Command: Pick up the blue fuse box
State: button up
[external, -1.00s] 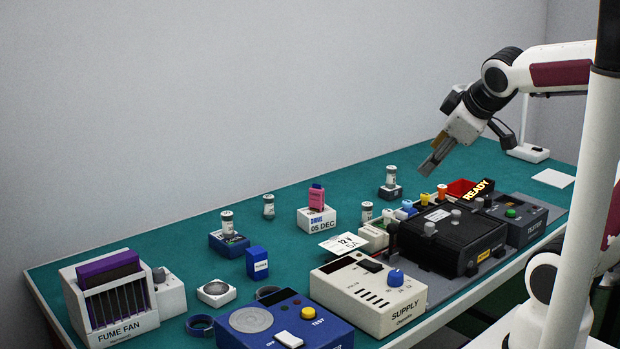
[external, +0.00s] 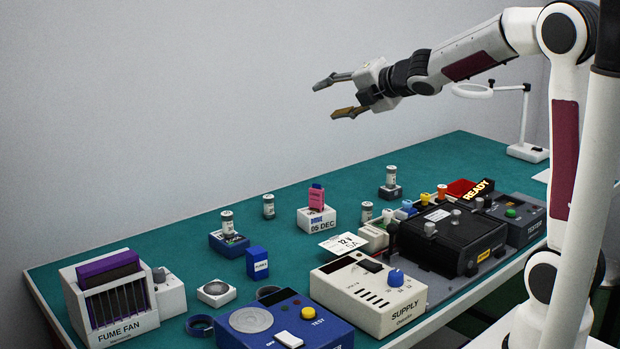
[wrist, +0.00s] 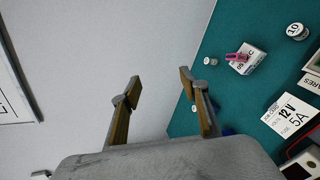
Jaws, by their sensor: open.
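A small upright blue box with a white label (external: 257,263), which looks like the fuse box, stands on the green bench left of the middle in the external view. Its lettering is too small to read. My gripper (external: 325,101) is open and empty, high above the bench, pointing left and well away from the box. In the wrist view my gripper (wrist: 160,85) has its fingers spread with only the grey wall between them. A bit of blue shows beside the right finger there, too hidden to identify.
A blue base with a capped cylinder (external: 228,238) stands just behind the box. The fume fan rack (external: 110,300) is at left, the blue tester (external: 285,325) in front, and the white supply unit (external: 368,295) to the right. The air around my gripper is clear.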

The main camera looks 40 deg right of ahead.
jog(key=w+a+f+n+y, duration=0.45)
jog(key=w+a+n, duration=0.2)
jog(key=n, duration=0.25)
jog(key=n+g+y, duration=0.8)
jog(key=n+g, duration=0.4)
jog(key=n, duration=0.8)
send_near(256, 250)
jog(key=shift+w+a+f, duration=0.1)
jog(key=shift+a+f, duration=0.3)
jog(key=shift+f, duration=0.2)
jog(key=shift+a+f, duration=0.4)
jog(key=shift+f, duration=0.2)
jog(key=shift+x, duration=1.3)
jog(key=shift+a, duration=0.1)
jog(key=shift+r+x, duration=0.2)
jog(key=shift+x, duration=1.1)
jog(key=shift+r+x, duration=0.15)
jog(key=shift+x, duration=1.1)
jog(key=shift+w+a, duration=0.1)
